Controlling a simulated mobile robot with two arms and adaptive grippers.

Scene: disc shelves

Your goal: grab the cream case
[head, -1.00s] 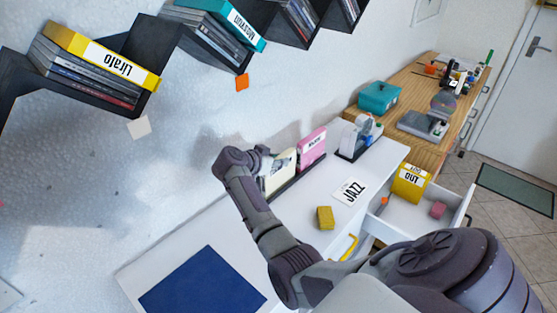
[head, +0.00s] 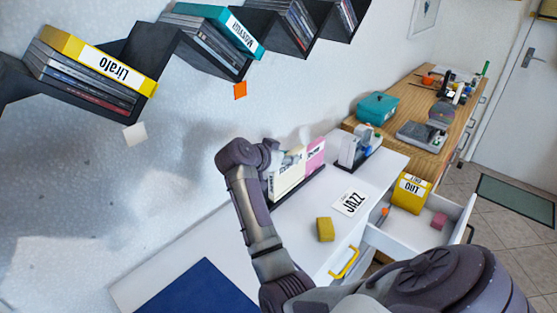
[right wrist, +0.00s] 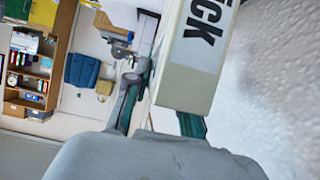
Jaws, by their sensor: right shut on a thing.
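The cream case (head: 287,180) is upright at the desk rack, beside the pink case (head: 316,153), and partly covers it in the head view. My right gripper (head: 272,158) is shut on the cream case at its wall-side end. In the right wrist view the cream case (right wrist: 193,75) fills the upper middle, with dark lettering on its side, between the fingers of my right gripper (right wrist: 160,108). Whether its lower edge touches the rack is hard to tell. My left gripper is not in view.
A dark rack (head: 313,180) stands on the white desk, near a JAZZ card (head: 350,203) and a yellow block (head: 325,229). An open drawer (head: 395,240) holds a yellow box (head: 410,192). Zigzag shelves (head: 165,62) with cases hang on the wall above.

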